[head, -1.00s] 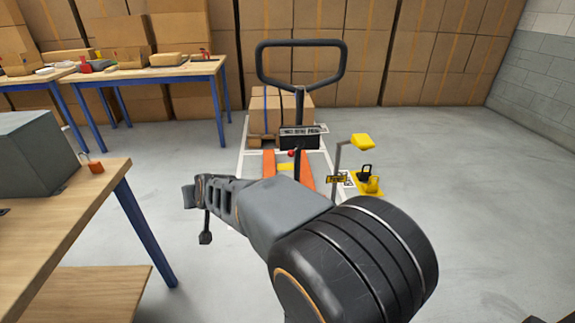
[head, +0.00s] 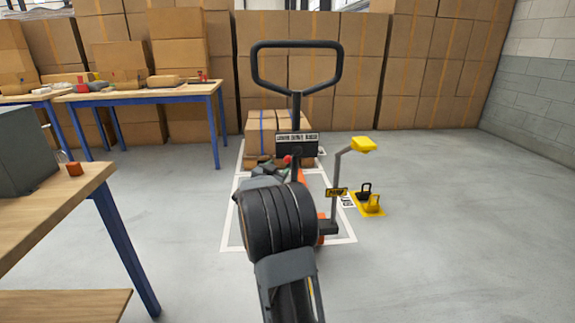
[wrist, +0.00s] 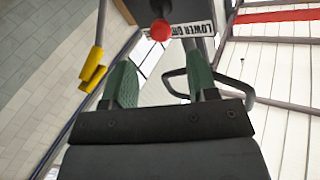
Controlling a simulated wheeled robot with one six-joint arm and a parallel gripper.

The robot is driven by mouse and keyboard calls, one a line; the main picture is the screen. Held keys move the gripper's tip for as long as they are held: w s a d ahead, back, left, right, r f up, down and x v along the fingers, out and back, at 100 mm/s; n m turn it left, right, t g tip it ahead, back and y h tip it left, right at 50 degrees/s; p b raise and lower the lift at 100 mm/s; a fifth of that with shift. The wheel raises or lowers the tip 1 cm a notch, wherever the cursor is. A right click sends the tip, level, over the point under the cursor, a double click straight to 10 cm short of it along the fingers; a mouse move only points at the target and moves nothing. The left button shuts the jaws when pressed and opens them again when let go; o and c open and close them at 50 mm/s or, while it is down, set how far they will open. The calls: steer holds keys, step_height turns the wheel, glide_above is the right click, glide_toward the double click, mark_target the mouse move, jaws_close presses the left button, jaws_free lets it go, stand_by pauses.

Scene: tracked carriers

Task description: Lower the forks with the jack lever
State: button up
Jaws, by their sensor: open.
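The pallet jack has a black loop handle (head: 297,68) and a dark box with a lettered plate (head: 297,138) below it. The jack lever's red knob (head: 287,160) is just under that box. In the wrist view the red knob (wrist: 160,30) shows beyond and between my fingertips, with the lettered plate (wrist: 185,30) upside down behind it. My gripper (wrist: 160,75) is open, its green fingers apart with nothing between them. In the head view my gripper (head: 268,171) is close to the knob, partly hidden by my arm. The orange forks (head: 301,176) are mostly hidden by my arm.
Strapped cartons (head: 262,125) stand behind the jack. A post with a yellow top (head: 364,144) and a yellow plate with padlock-like shapes (head: 372,207) are to its right. Wooden tables (head: 50,215) stand at left. The floor at right is clear.

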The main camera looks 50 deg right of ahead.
mark_target(286, 161)
steer(key=b+x, duration=0.1)
steer(key=x, duration=0.7)
steer(key=shift+w+d+b, duration=0.1)
steer(key=shift+d+b, duration=0.15)
steer(key=shift+b, duration=0.15)
steer(key=shift+c, duration=0.2)
jaws_close()
